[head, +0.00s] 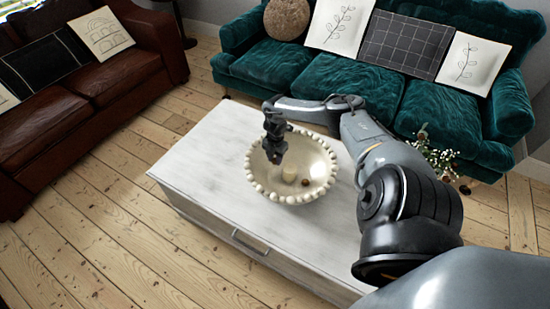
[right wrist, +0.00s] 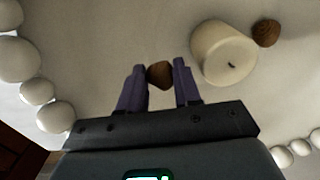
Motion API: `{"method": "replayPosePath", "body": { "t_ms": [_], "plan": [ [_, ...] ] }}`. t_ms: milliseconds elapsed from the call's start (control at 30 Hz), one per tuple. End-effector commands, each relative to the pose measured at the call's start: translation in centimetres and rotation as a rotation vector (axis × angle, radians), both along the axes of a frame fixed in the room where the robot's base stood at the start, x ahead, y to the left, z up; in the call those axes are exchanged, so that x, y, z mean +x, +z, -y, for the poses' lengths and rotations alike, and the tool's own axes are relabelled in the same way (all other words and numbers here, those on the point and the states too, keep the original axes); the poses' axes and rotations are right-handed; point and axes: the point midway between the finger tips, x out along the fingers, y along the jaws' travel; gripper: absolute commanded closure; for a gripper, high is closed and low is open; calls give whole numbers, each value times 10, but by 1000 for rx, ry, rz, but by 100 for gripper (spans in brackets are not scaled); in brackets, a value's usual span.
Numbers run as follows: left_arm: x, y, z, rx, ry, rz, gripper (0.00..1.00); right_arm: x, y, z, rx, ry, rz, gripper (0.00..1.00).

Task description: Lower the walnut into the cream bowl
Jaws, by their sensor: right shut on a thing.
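The cream bowl (head: 315,146) with a beaded rim stands on the white table. My right gripper (head: 274,160) points down over the left part of the bowl, inside its rim. In the right wrist view it (right wrist: 160,84) is shut on a brown walnut (right wrist: 159,73), which shows between the fingertips. A second walnut (right wrist: 266,33) lies in the bowl beside a cream candle (right wrist: 222,54); both also show in the head view, the walnut (head: 305,182) right of the candle (head: 289,174). The held walnut cannot be made out in the head view. My left gripper is not in view.
The white table (head: 205,160) is clear to the left of the bowl. A teal sofa (head: 345,80) stands behind it and a brown leather sofa (head: 110,70) at the left. White flowers (head: 440,160) show at the right, beyond my right arm.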

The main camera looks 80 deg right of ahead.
Motion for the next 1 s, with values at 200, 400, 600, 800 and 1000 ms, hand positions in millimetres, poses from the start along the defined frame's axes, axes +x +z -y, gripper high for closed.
{"method": "replayPosePath", "body": {
  "t_ms": [200,400,600,800,1000],
  "plan": [
    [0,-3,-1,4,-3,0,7,0,-3,0,0,0,0,95],
    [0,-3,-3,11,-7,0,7,0,-3,0,0,0,0,95],
    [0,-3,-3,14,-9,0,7,0,-4,0,0,0,0,95],
    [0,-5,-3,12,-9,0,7,0,-6,0,0,0,0,95],
    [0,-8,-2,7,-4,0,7,0,-9,0,0,1,0,95]
  ]
}}
